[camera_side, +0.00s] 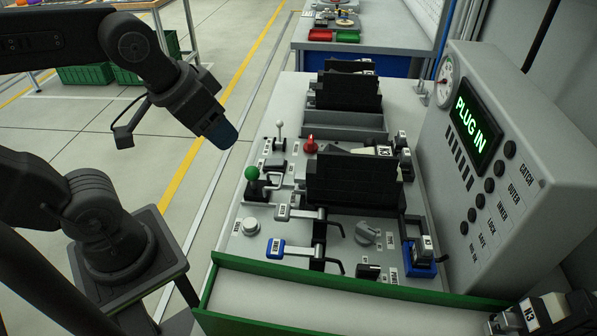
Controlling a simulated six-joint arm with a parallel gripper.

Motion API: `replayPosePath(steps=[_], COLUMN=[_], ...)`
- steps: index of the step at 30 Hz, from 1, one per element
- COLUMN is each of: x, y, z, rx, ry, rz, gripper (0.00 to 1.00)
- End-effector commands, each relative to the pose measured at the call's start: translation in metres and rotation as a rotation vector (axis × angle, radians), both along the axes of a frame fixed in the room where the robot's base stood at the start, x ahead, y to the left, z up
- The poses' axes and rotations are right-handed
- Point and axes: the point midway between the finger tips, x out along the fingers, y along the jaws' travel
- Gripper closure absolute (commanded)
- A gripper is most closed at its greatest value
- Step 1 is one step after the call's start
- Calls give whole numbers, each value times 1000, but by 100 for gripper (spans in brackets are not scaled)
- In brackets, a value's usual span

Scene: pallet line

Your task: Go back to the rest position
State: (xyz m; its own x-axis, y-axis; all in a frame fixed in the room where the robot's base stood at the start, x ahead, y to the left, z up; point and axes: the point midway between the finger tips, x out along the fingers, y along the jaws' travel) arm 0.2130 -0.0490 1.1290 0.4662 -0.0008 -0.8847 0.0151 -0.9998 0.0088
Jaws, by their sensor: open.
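My gripper (222,133) is at the end of my arm in the upper left of the side view. It hangs in the air to the left of the bench panel (232,262), above and apart from the controls. It points down and to the right, and its dark blue tip shows nothing held. The gap between its fingers is hard to make out from this side. A green-knobbed lever (252,173) and a white-tipped lever (279,130) stand nearest to it on the panel.
A grey console (520,170) with a screen reading "PLUG IN" stands at the right. Black blocks (352,180) rise from the panel's middle. Open floor lies left of the bench.

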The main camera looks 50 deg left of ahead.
Motion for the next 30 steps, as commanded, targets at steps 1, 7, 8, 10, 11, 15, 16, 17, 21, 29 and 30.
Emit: replayPosePath(steps=[1,7,8,10,11,15,16,17,21,29,30], x=[-5,-10,-10,-9,-9,-9,-9,-9,-9,-9,-9], y=[0,1,1,1,1,1,1,1,1,1,1], z=[-3,-7,-7,-7,-7,-7,-6,-6,-6,-6,-6], rx=[4,10,10,10,10,9,9,9,9,9,9], ry=[-5,-7,-7,-7,-7,-7,-7,-7,-7,-7,-7], rz=[-7,-17,-17,-16,-16,-15,-15,-15,-15,-15,-15], gripper=[42,42,42,42,42,42,42,42,42,42,42])
